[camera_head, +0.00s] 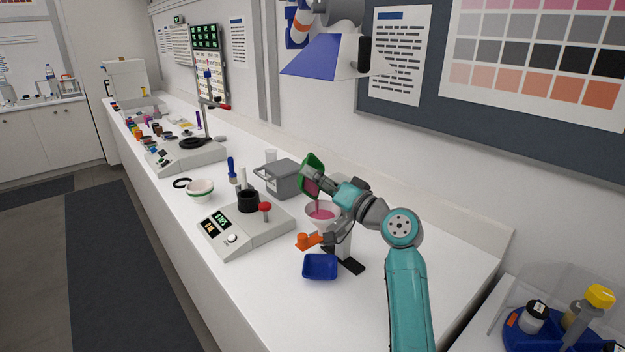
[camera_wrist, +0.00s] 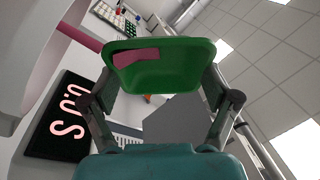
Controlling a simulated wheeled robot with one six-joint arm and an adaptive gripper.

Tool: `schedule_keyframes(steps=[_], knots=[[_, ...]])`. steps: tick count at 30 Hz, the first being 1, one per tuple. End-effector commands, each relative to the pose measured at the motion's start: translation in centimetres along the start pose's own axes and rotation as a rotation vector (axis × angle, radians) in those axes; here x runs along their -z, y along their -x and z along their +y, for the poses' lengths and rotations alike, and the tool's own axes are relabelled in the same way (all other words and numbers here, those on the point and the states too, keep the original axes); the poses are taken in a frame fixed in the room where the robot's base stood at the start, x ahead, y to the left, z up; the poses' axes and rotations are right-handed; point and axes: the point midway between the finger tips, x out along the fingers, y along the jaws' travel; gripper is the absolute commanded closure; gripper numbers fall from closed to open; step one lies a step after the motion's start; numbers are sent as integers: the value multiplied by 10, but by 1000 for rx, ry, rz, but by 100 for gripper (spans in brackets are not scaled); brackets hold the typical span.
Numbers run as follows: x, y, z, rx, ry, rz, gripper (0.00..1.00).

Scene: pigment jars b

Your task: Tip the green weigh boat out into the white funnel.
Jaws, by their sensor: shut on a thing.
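The green weigh boat (camera_head: 311,162) is gripped at the end of my arm and tipped steeply over the white funnel (camera_head: 310,220). A pink stream runs down from it, and pink stuff lies in the funnel. In the wrist view the green weigh boat (camera_wrist: 165,82) sits between both fingers of my gripper (camera_wrist: 160,88), which is shut on it. A pink patch (camera_wrist: 136,57) is still on the boat's inside. In the head view my wrist hides part of the funnel and its stand.
A blue weigh boat (camera_head: 320,267) and an orange item (camera_head: 308,240) lie in front of the funnel. A grey lidded box (camera_head: 283,180) is just behind.

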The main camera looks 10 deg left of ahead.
Motion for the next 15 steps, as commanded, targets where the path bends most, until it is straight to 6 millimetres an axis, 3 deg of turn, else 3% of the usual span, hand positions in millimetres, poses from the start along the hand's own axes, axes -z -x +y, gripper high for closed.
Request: schedule_keyframes(steps=[15], knots=[[2, 18, 6, 220, -96, 239, 45]])
